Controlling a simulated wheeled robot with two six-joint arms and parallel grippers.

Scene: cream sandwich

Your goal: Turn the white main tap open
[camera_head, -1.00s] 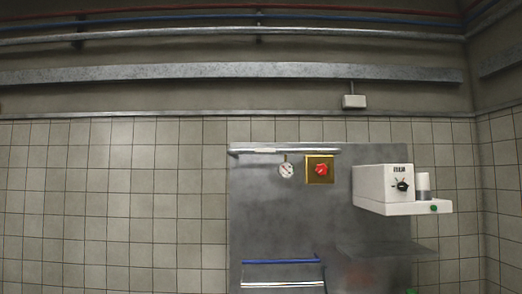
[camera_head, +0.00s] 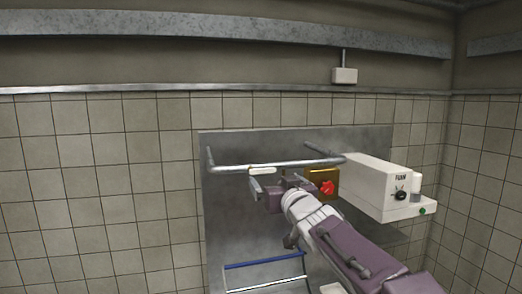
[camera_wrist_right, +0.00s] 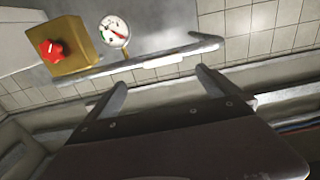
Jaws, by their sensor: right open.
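The white main tap shows as a white lever (camera_head: 262,170) lying along the grey pipe (camera_head: 225,167) in the head view. It also shows in the right wrist view (camera_wrist_right: 163,62), in line with the pipe. My right gripper (camera_head: 263,184) is at the pipe, just below the white lever. In the right wrist view its two fingers (camera_wrist_right: 161,82) are spread apart and empty, with the lever ahead between their tips. I cannot tell whether they touch it. My left gripper is not in view.
A yellow box with a red knob (camera_head: 327,188) is right of the gripper. A round gauge (camera_wrist_right: 115,31) shows in the wrist view. A white machine with a black dial (camera_head: 385,187) juts out at the right. A blue bar (camera_head: 262,262) is below.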

